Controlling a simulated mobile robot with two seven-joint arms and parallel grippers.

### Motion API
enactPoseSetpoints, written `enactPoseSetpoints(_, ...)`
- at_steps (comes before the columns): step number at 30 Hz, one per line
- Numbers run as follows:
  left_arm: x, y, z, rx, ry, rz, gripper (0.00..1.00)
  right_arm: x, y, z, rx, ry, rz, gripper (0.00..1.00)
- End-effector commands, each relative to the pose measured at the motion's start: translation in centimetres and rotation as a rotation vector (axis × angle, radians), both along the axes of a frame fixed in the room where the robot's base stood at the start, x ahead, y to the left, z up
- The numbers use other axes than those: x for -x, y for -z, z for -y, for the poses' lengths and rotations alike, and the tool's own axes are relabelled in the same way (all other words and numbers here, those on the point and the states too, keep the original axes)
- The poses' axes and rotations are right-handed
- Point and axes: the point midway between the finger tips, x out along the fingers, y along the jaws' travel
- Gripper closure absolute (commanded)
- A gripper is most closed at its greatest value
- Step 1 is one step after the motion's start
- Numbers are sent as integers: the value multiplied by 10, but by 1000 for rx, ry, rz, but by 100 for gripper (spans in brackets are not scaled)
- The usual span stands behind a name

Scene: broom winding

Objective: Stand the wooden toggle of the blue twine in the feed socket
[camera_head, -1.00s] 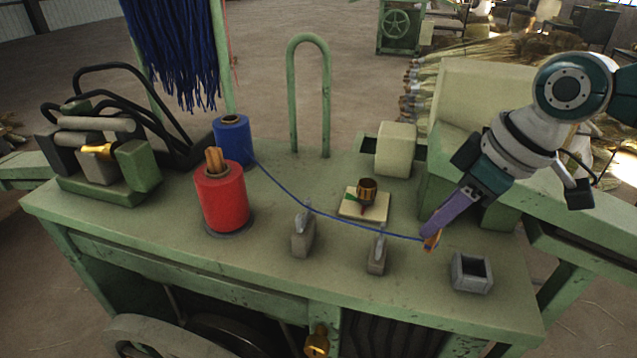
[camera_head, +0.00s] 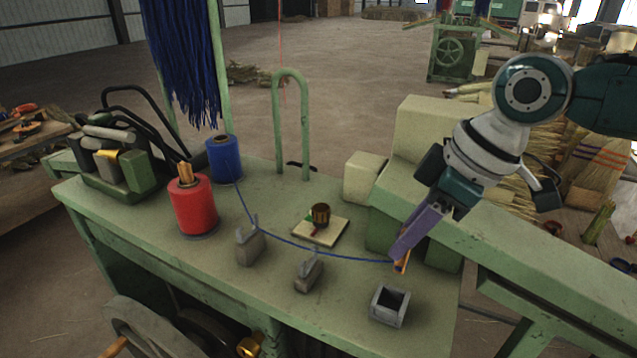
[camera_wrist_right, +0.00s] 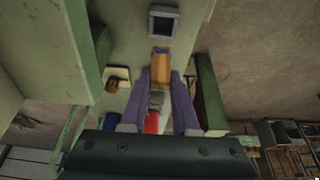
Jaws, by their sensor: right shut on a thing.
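My right gripper (camera_head: 402,252) has purple fingers shut on the small orange-brown wooden toggle (camera_head: 401,265). In the right wrist view the toggle (camera_wrist_right: 161,66) sits between the fingertips (camera_wrist_right: 161,80), with a bit of blue on it. The blue twine (camera_head: 300,246) runs from the blue spool (camera_head: 223,159) across the bench to the toggle. The feed socket (camera_head: 389,305), a grey square open box, stands on the bench below the toggle, apart from it. It also shows in the right wrist view (camera_wrist_right: 163,22), just beyond the toggle. My left gripper is not in view.
Two grey guide blocks (camera_head: 249,246) (camera_head: 309,274) stand along the twine. A red spool (camera_head: 193,206) is at the left, and a pale plate (camera_head: 321,232) bears a small brass-coloured cup. A green raised housing edges the bench at the right. The bench (camera_head: 200,262) is clear around the socket.

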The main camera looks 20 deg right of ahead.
Motion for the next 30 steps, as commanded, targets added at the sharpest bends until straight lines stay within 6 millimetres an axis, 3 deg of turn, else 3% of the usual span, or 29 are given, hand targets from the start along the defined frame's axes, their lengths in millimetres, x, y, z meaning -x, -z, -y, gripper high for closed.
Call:
enactPoseSetpoints(8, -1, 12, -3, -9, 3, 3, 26, 0, 13, 0, 0, -1, 0, 100)
enactPoseSetpoints(24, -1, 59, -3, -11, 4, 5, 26, 1, 60, 0, 1, -2, 0, 100)
enactPoseSetpoints(30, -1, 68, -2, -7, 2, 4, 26, 0, 75, 0, 1, -2, 0, 100)
